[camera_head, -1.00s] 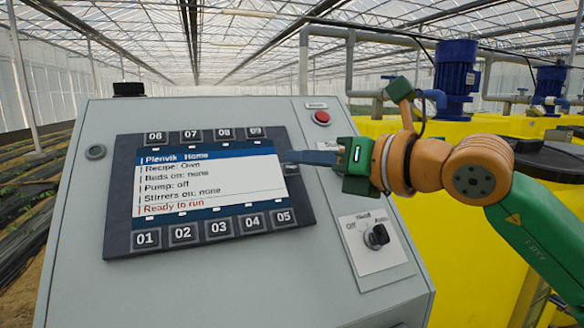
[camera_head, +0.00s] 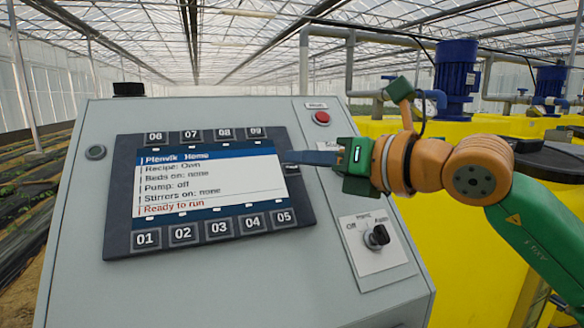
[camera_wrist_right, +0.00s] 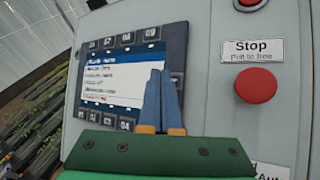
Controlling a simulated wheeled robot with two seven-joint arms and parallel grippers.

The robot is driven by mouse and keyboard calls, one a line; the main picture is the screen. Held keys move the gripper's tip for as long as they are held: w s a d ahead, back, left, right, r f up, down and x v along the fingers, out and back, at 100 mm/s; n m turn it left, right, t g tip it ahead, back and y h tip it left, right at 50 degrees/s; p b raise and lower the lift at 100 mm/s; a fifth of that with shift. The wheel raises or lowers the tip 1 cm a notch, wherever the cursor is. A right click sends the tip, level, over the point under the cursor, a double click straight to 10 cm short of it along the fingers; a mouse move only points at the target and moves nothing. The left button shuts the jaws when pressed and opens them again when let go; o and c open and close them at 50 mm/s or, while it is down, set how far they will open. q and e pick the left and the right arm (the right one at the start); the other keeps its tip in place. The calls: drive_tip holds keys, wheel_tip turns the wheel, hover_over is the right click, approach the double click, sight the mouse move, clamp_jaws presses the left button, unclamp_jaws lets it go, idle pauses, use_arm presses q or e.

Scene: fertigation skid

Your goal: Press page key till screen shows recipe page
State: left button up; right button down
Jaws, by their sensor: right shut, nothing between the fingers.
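The screen (camera_head: 210,182) is lit and headed "Plenvik Home", with lines for recipe, beds, pump and stirrers and a red "Ready to run". It also shows in the right wrist view (camera_wrist_right: 112,75). Keys 06 to 09 (camera_head: 190,136) run above it and keys 01 to 05 (camera_head: 183,234) below. My right gripper (camera_head: 287,157) is shut and empty, its tips over the right edge of the panel (camera_head: 305,205). In the right wrist view my fingertips (camera_wrist_right: 160,73) hide part of that edge. A dark key (camera_head: 291,169) shows partly just below the fingers. I cannot tell whether they touch. I see no key marked as page.
A red stop button (camera_head: 321,117) is at the cabinet's upper right, labelled "Stop" in the wrist view (camera_wrist_right: 256,85). A black rotary switch (camera_head: 376,237) sits below my right gripper. Yellow tanks (camera_head: 455,275) stand behind the arm at right.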

idle(0.5)
drive_tip(key=shift+w+a+f, duration=0.1)
drive_tip(key=shift+w+f, duration=0.15)
drive_tip(key=shift+f, duration=0.1)
drive_tip(key=shift+w+f+b, duration=0.2)
drive_tip(key=shift+f+b, duration=0.1)
drive_tip(key=shift+b, duration=0.05)
idle(0.5)
drive_tip(key=shift+r, duration=0.1)
idle(0.4)
drive_tip(key=shift+s+r, duration=0.4)
drive_tip(key=shift+r, duration=0.1)
drive_tip(key=shift+s+d+r, duration=0.25)
drive_tip(key=shift+s+r, duration=0.1)
drive_tip(key=shift+r, duration=0.15)
drive_tip(key=s+r, duration=0.1)
drive_tip(key=s+d+r, duration=0.1)
drive_tip(key=shift+s+r, duration=0.2)
drive_tip(key=shift+r, duration=0.15)
